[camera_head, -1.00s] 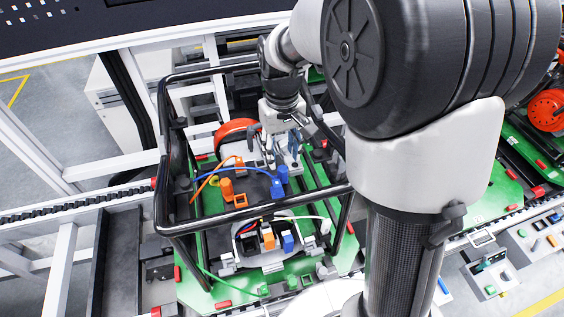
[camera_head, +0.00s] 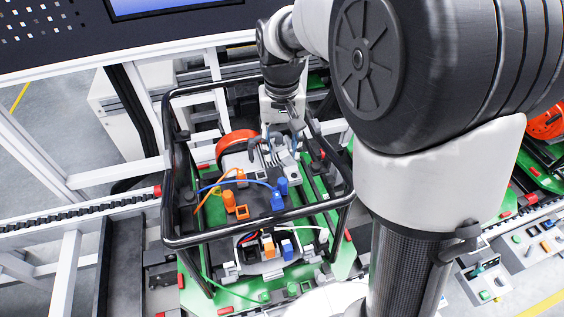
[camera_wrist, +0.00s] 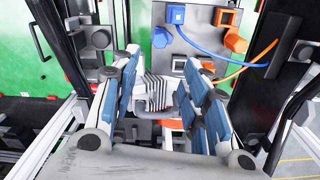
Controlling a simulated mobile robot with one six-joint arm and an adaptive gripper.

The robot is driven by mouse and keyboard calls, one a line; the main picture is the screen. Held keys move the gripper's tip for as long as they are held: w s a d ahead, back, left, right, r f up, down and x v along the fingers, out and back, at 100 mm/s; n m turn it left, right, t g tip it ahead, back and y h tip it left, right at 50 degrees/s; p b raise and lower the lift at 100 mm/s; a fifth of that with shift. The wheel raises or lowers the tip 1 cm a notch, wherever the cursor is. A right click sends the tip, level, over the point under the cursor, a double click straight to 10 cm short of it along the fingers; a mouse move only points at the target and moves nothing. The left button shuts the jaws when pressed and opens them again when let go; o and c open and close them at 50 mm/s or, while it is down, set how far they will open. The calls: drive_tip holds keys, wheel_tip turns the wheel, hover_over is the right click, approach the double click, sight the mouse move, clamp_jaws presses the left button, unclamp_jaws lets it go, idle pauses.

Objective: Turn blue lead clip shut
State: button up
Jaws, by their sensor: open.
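The blue lead (camera_head: 235,182) arches across the grey plate inside the black tube frame. It ends at a blue connector (camera_head: 278,196) on the plate's right side, with a second blue piece (camera_head: 283,184) close behind. In the wrist view the blue lead (camera_wrist: 212,52) runs from a blue connector (camera_wrist: 177,15) at the top. I cannot tell the clip's angle. My gripper (camera_head: 273,148) is open and empty, inside the frame behind the blue connector. Its blue-padded fingers (camera_wrist: 165,92) stand apart over a grey ribbed part (camera_wrist: 153,92), not touching the blue connector.
An orange lead (camera_head: 213,187) and orange connectors (camera_head: 230,200) sit left of the blue ones. The black tube frame (camera_head: 205,240) surrounds the work area. A red-orange round part (camera_head: 236,140) lies left of my gripper. A socket block (camera_head: 262,252) sits in front, on the green pallet (camera_head: 225,299).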

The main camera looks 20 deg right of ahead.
sight(282, 181)
drive_tip(key=f+m+p, duration=0.1)
drive_tip(key=f+m, duration=0.1)
drive_tip(key=f, duration=0.2)
drive_tip(key=f+m+p, duration=0.2)
drive_tip(key=f, duration=0.3)
drive_tip(key=f+m+p, duration=0.2)
drive_tip(key=f, duration=0.3)
drive_tip(key=shift+s+f+m, duration=0.1)
drive_tip(key=shift+s+m, duration=0.1)
drive_tip(key=shift+m, duration=0.1)
drive_tip(key=shift+c, duration=0.6)
clamp_jaws()
